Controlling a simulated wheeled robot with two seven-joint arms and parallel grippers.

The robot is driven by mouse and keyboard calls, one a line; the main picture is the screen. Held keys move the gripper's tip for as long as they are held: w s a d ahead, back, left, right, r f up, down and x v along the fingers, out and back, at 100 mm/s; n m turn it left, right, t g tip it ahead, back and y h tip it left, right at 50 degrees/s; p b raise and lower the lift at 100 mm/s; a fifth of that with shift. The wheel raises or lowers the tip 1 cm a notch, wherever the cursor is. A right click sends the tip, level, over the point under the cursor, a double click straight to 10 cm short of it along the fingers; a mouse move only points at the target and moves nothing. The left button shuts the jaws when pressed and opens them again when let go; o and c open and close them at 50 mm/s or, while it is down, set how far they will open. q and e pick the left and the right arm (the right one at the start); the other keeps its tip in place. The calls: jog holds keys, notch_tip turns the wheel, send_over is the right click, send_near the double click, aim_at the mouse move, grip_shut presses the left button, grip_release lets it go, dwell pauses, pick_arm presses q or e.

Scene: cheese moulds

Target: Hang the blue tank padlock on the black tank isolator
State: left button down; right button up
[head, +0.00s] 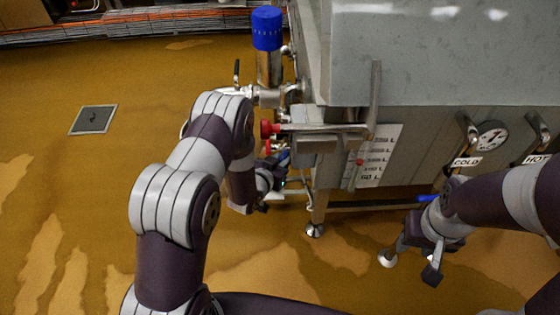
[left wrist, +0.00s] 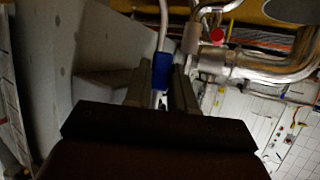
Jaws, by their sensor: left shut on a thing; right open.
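My left gripper (head: 272,190) is low beside the tank's front left corner, partly hidden by its own arm in the head view. In the left wrist view, its two fingers (left wrist: 160,88) are closed around a blue piece (left wrist: 162,72) on a thin metal rod. A small blue part (head: 283,160) also shows by this gripper in the head view. I cannot tell whether the blue piece is the padlock or a sleeve on a handle. I cannot make out the black isolator. My right gripper (head: 411,262) is open and empty, low before the tank's front.
The grey tank (head: 430,55) fills the upper right, with a level scale (head: 378,155) and a dial (head: 491,136). A red knob (head: 266,128) and a blue-capped pipe fitting (head: 267,28) stand at its left corner. The brown floor on the left is clear around a drain (head: 93,119).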

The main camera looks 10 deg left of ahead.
pick_arm(q)
jog(key=c, duration=0.9)
grip_release()
jog(key=shift+o, duration=0.2)
